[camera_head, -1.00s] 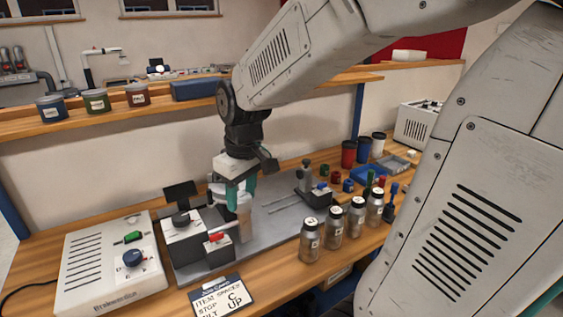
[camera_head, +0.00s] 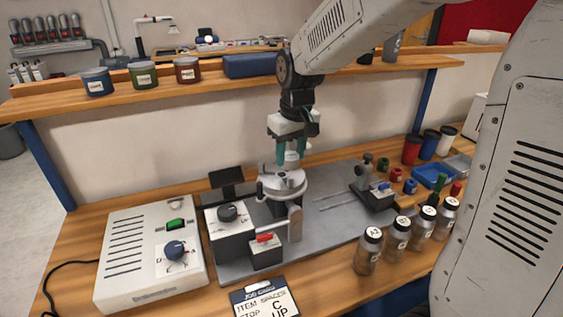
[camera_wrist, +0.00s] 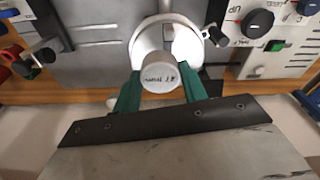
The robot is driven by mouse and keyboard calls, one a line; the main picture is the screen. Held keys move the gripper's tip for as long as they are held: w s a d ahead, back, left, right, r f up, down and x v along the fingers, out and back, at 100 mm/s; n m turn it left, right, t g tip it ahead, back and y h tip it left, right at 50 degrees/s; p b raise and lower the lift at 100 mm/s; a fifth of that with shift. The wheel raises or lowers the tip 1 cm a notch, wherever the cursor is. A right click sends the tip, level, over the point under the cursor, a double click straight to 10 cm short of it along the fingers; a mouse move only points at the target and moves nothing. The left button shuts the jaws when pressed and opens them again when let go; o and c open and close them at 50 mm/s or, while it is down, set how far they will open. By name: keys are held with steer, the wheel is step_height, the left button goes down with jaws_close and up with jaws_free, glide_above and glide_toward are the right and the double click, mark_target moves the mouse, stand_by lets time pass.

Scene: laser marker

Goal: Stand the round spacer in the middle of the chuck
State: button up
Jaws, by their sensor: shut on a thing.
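My gripper (camera_head: 291,156) has teal fingers, shut on the round spacer (camera_wrist: 160,78), a pale short cylinder with lettering on the end facing the wrist camera. In the head view the spacer (camera_head: 291,159) shows between the fingertips, over the chuck (camera_head: 270,186), a light grey round plate on the marking machine. In the wrist view the chuck (camera_wrist: 141,46) lies behind the spacer, which covers part of it. I cannot tell whether the spacer touches the chuck.
A controller box (camera_head: 150,255) and a knob block (camera_head: 229,235) stand left of the chuck. A job card (camera_head: 265,300) lies in front. Several labelled jars (camera_head: 369,252) stand at the right, near a small slide fixture (camera_head: 371,193). A shelf (camera_head: 215,90) runs behind.

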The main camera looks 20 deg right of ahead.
steer(key=shift+w+a+f, duration=0.1)
steer(key=shift+w+a, duration=0.25)
steer(key=shift+w, duration=0.2)
steer(key=shift+w+a+f, duration=0.1)
steer(key=shift+w+a, duration=0.25)
steer(key=shift+w, duration=0.2)
steer(key=shift+f, duration=1.65)
steer(key=shift+f, duration=0.2)
steer(key=o, duration=0.7)
steer(key=shift+o, duration=0.2)
steer(key=shift+r, duration=0.1)
